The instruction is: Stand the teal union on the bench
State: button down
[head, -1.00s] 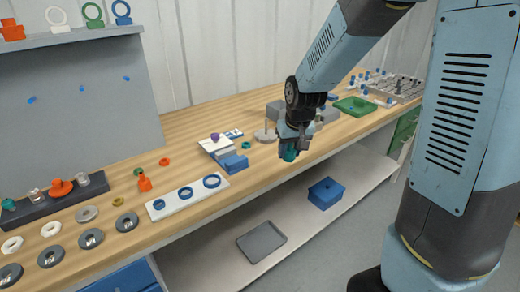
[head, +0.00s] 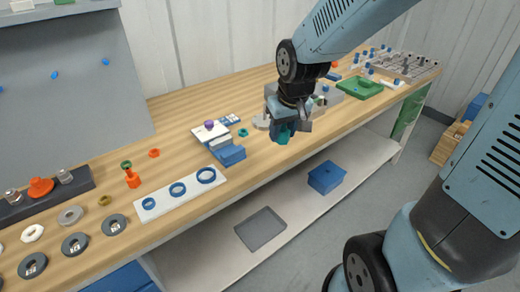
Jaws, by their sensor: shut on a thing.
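In the head view, my gripper (head: 289,128) is shut on the teal union (head: 283,136). The union shows just below the fingers, near the front edge of the wooden bench (head: 180,131). The fingers hide part of the union, and I cannot tell whether its lower end touches the bench. A small teal ring (head: 243,132) lies on the bench to the left of my gripper.
A blue block (head: 229,153) and a white plate with blue rings (head: 178,189) are left of my gripper. A green tray (head: 357,90) and a grey rack (head: 403,66) stand further right. A blue box (head: 326,177) sits on the lower shelf.

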jog(key=shift+s+a, duration=0.15)
jog(key=shift+a, duration=0.15)
jog(key=shift+f, duration=0.1)
jog(key=w+a+f, duration=0.3)
jog(key=w+f, duration=0.1)
jog(key=w, duration=0.5)
send_near(260, 148)
jog(key=shift+w+a+f, duration=0.2)
jog(key=shift+w+f, duration=0.25)
jog(key=shift+f, duration=0.25)
jog(key=shift+w+a+f, duration=0.15)
jog(key=shift+w+f, duration=0.35)
jog(key=shift+f, duration=0.2)
notch_tip(260, 148, down, 3)
jog(key=shift+r, duration=0.1)
